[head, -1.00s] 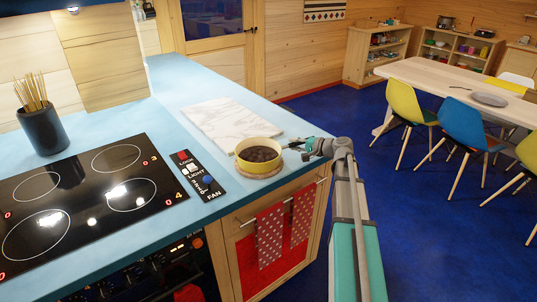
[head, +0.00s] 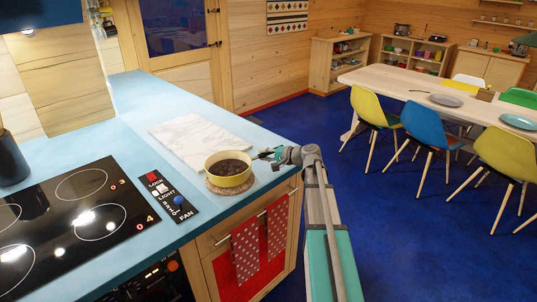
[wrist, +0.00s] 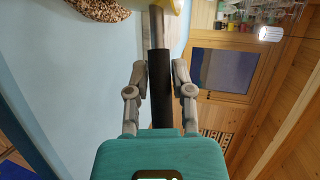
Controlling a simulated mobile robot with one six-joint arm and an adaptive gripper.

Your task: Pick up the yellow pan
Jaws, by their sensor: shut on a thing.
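The yellow pan (head: 231,177) holds something dark and is at the counter's right edge, over a round woven trivet (head: 229,190). I cannot tell whether it touches the trivet or sits slightly above it. My gripper (head: 268,154) is to the right of the pan, on its handle. In the wrist view the dark handle (wrist: 161,88) runs between the two fingers of my gripper (wrist: 160,75), which are shut on it. Only a piece of the yellow pan (wrist: 176,5) shows at the top there, with the trivet (wrist: 97,8) to its left.
A white marble board (head: 195,138) lies behind the pan on the blue counter (head: 150,95). A black cooktop (head: 75,215) is at left. Red towels (head: 245,250) hang below the counter edge. Open blue floor (head: 400,240) lies to the right, with chairs and a long table (head: 430,95) beyond.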

